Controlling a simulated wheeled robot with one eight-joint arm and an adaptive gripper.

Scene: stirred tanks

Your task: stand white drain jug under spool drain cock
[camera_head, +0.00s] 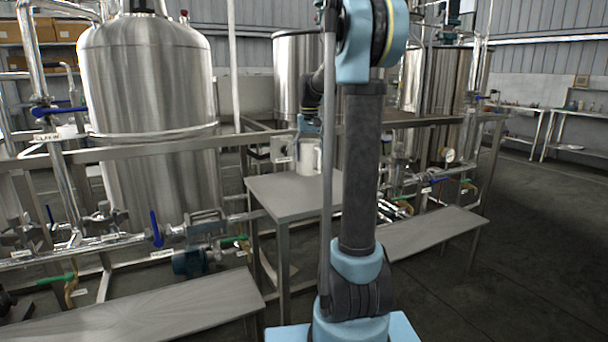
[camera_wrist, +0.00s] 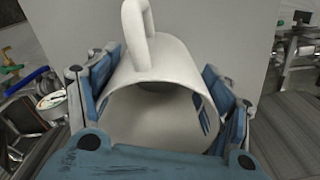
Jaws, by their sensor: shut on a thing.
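The white jug (camera_wrist: 165,70) is between the two blue-padded fingers of my gripper (camera_wrist: 160,95) in the wrist view. Its open mouth faces the camera and its handle (camera_wrist: 138,30) points to the top of the picture. My gripper is shut on it. In the head view the jug (camera_head: 306,158) shows at the far part of a small steel table, under my gripper (camera_head: 309,128). I cannot tell whether its base touches the table. Green-handled cocks show at left (camera_head: 235,239) and right (camera_head: 405,206); their labels are too small to read, so I cannot tell the spool drain cock.
The small steel table (camera_head: 285,195) has a clear top. Low steel benches stand at left (camera_head: 150,320) and right (camera_head: 430,232). Pipework and a blue pump (camera_head: 190,262) lie before a large tank (camera_head: 150,100). Open floor (camera_head: 550,230) is at right.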

